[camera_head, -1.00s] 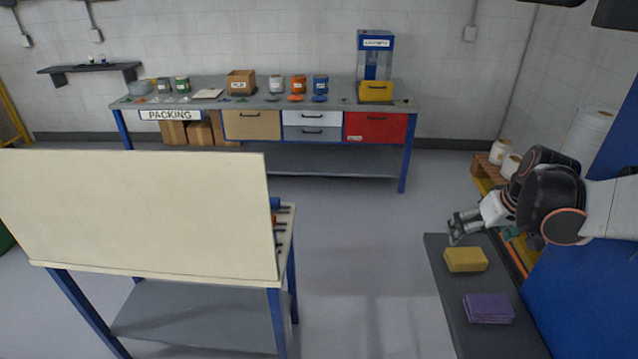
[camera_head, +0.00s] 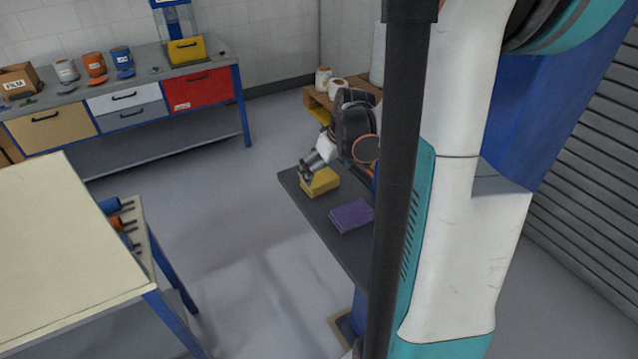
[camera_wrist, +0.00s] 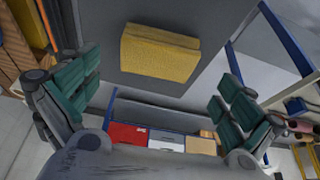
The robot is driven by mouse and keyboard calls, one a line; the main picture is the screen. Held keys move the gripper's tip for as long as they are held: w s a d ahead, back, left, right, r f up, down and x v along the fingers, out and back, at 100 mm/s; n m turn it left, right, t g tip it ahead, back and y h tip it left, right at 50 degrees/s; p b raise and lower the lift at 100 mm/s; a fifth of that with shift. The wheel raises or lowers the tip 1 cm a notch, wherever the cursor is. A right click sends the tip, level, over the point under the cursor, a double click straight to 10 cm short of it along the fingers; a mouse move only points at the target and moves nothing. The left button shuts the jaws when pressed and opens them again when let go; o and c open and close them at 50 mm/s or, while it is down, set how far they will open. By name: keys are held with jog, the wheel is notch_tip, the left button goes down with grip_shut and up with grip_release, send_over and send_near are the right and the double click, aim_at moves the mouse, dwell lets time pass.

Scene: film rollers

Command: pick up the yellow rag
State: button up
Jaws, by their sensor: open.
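The yellow rag (camera_head: 321,182) is a folded block lying on the dark grey shelf top (camera_head: 307,205), near its far left corner. In the wrist view the yellow rag (camera_wrist: 160,52) shows at the top middle, beyond the fingers and apart from them. My gripper (camera_head: 306,172) is at the upper left side of the rag in the head view, very close to it; I cannot tell there whether it touches. In the wrist view my gripper (camera_wrist: 158,105) has its two green-padded fingers wide apart with nothing between them.
A folded purple rag (camera_head: 351,215) lies beside the yellow one. White rolls (camera_head: 329,80) stand on a wooden pallet behind my arm. The packing bench (camera_head: 170,140) with drawers stands at the back left, and a cream-topped table (camera_head: 70,255) at the left. Open floor lies between.

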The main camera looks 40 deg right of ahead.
aim_at(322, 179)
jog(key=b+x, duration=0.2)
jog(key=x, duration=0.3)
jog(key=shift+s+d+f, duration=0.1)
jog(key=shift+s, duration=0.1)
jog(key=c, duration=0.9)
notch_tip(322, 179, up, 20)
jog(key=p, duration=0.6)
